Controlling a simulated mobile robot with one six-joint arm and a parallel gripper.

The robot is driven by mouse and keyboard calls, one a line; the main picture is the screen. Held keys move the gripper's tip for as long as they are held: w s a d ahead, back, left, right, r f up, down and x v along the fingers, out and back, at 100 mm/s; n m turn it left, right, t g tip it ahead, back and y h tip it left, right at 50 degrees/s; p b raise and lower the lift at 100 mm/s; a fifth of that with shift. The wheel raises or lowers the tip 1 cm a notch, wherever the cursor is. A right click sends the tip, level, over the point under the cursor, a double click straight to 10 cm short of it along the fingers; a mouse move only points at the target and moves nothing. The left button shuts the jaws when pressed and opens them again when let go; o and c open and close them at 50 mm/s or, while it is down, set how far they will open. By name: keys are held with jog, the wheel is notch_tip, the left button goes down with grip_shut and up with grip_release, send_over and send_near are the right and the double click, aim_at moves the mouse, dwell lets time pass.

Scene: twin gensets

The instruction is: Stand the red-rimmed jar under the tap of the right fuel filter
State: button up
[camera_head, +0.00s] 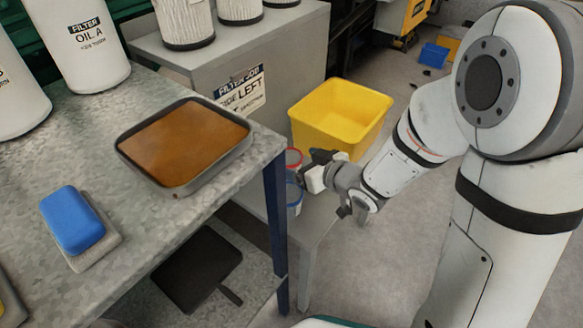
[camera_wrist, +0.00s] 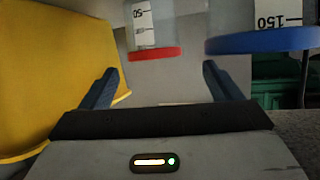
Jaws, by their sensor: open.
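The red-rimmed jar (camera_head: 294,157) is at the side of the grey cabinet, mostly hidden behind my gripper in the head view. In the wrist view the red-rimmed jar (camera_wrist: 153,32) is clear glass with a white scale label; its red rim faces the gripper. My gripper (camera_wrist: 160,70) is open, with the jar ahead, roughly centred between the fingers. The fingers look empty, and I cannot tell how far off the jar is. My gripper (camera_head: 310,168) also shows in the head view. The right fuel filter and its tap are not in view.
A blue-rimmed jar (camera_wrist: 262,35) stands close beside the red-rimmed one, near one finger. A yellow bin (camera_head: 340,118) is on the other side. A metal workbench (camera_head: 150,235) with an amber-filled tray (camera_head: 185,187) is at left. A grey cabinet (camera_head: 295,60) is labelled LEFT.

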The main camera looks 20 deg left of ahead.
aim_at(293, 157)
jog(key=x, duration=0.1)
jog(key=b+x, duration=0.2)
jog(key=x, duration=0.1)
jog(key=shift+w+d+f, duration=0.15)
jog(key=shift+d+f, duration=0.1)
jog(key=shift+d, duration=0.05)
jog(key=shift+w+a, duration=0.2)
jog(key=shift+a, duration=0.15)
jog(key=shift+c, duration=0.6)
jog(key=c, duration=1)
